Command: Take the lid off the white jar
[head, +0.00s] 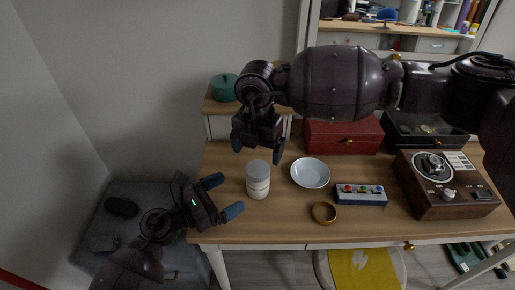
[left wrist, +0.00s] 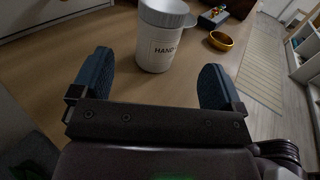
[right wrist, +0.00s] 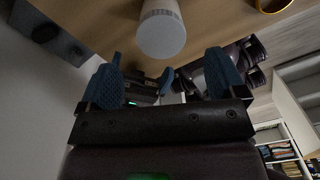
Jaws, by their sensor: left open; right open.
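The white jar (head: 258,188) stands upright on the wooden table near its left end, with its pale grey lid (head: 258,169) on top. In the left wrist view the jar (left wrist: 156,50) shows a printed label and stands just beyond the open fingertips. My left gripper (head: 226,195) is open and empty, to the left of the jar and low, pointing at its side. My right gripper (head: 257,150) is open and empty, above and behind the jar, pointing down. In the right wrist view the lid (right wrist: 161,36) faces me, a little beyond the fingertips.
A white bowl (head: 310,173), a yellow ring-shaped bowl (head: 324,212) and a button box (head: 361,194) lie right of the jar. A brown dial device (head: 446,186) and a red box (head: 343,136) stand farther off. A teal pot (head: 224,87) sits behind.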

